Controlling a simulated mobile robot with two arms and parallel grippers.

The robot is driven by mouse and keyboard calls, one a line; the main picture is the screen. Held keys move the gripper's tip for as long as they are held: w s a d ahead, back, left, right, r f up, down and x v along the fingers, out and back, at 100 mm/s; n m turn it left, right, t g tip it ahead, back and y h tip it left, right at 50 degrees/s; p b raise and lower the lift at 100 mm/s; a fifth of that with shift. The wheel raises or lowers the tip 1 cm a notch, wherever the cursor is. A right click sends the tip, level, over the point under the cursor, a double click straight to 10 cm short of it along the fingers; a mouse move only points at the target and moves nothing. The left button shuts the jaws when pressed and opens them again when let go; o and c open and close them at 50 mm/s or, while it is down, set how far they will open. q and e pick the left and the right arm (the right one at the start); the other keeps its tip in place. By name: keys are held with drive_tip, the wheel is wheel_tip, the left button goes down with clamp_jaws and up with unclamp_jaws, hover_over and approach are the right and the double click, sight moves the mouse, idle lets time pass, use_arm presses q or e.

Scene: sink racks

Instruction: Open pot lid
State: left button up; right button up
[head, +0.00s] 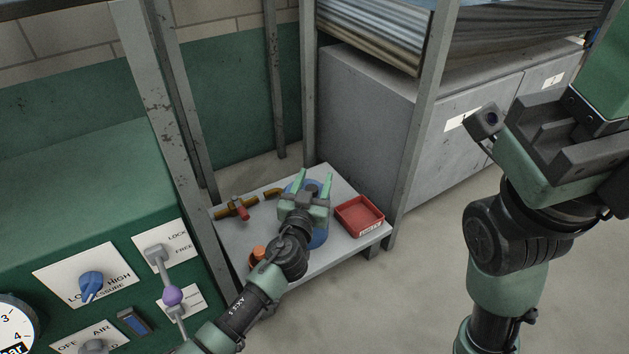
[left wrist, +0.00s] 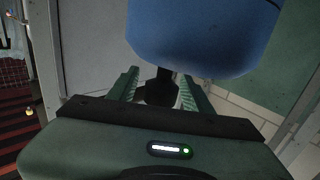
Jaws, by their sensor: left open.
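A blue pot (head: 319,239) stands on the low grey shelf, largely hidden behind my left gripper (head: 314,178) in the head view. My left gripper reaches over it with its two green fingers open and apart. In the left wrist view the blue rounded body (left wrist: 200,35) fills the top, just beyond the fingers. A dark part, perhaps a handle or knob, shows between the fingers there; I cannot tell whether they touch it. The lid's edge is not clear. My right arm is at the right of the head view; its fingertips are not visible.
A red tray (head: 360,216) sits right of the pot on the shelf (head: 345,253). A brass pipe fitting with a red handle (head: 240,209) lies to the left, an orange item (head: 258,255) in front. Metal posts (head: 408,130) flank the shelf. A green control panel (head: 120,240) stands left.

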use_arm(q)
clamp_jaws()
idle(1.4)
